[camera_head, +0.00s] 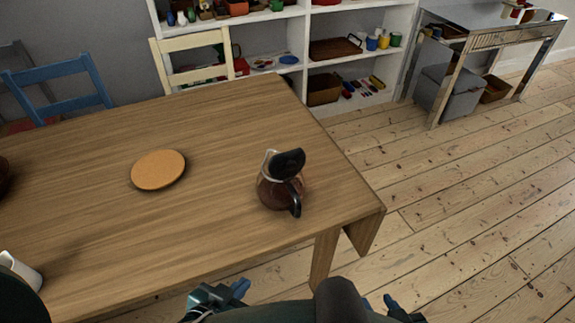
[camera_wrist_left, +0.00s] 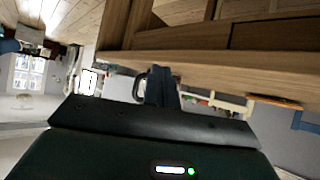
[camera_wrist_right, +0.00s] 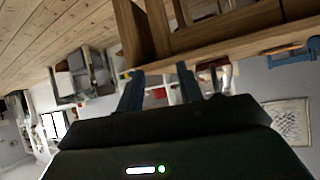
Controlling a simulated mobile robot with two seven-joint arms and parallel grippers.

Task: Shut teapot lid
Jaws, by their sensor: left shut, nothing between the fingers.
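The teapot (camera_head: 270,193) is a clear glass pot with dark liquid and a black handle, standing upright near the right end of the wooden table. Its black lid (camera_head: 288,163) is tilted up and open, raised off the rim. My left gripper (camera_head: 240,289) is at the bottom of the head view, short of the table's front edge and well apart from the teapot. Its fingers (camera_wrist_left: 161,86) are together and empty in the left wrist view. My right gripper (camera_head: 392,305) is further right, off the table. Its fingers (camera_wrist_right: 160,90) are spread and empty in the right wrist view.
The table (camera_head: 215,215) also holds a round orange-brown board (camera_head: 158,169) left of the teapot and a white cup (camera_head: 20,270) at the front left. Chairs and a white shelf (camera_head: 293,45) stand behind. Bare floor lies to the right.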

